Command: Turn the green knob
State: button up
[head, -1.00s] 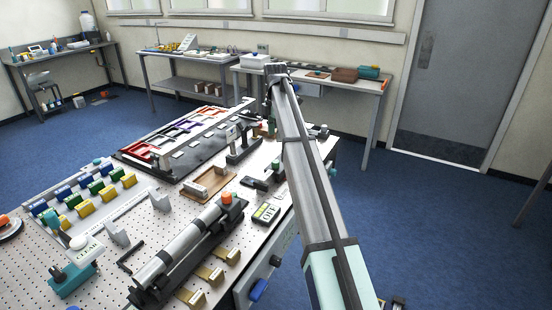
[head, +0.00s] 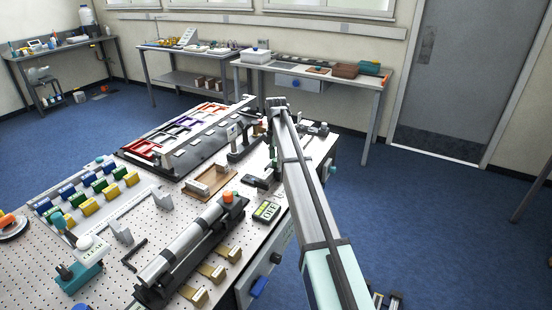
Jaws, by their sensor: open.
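My arm reaches from the bottom of the head view over the right side of the pegboard table. My gripper (head: 277,104) is at its dark far end, small and seen from behind. Its fingers cannot be made out, and nothing is seen held in it. I cannot single out the green knob with certainty. A small grey-green round part (head: 332,169) shows at the table's right edge, just right of my arm; it may be a knob. What lies under the arm is hidden.
A long grey cylinder (head: 185,245) with an orange cap (head: 228,197) lies on the table left of my arm. A meter (head: 266,211) and a wooden tray (head: 211,184) are near. Blue floor is free at right.

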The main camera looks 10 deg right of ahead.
jog(key=shift+c, duration=0.4)
grip_shut()
jog(key=m, duration=0.4)
jog(key=shift+b, duration=0.3)
jog(key=m, duration=0.9)
jog(key=shift+s+m, duration=0.1)
jog(key=shift+m, duration=0.2)
jog(key=shift+m+b, duration=0.35)
jog(key=shift+m, duration=1.85)
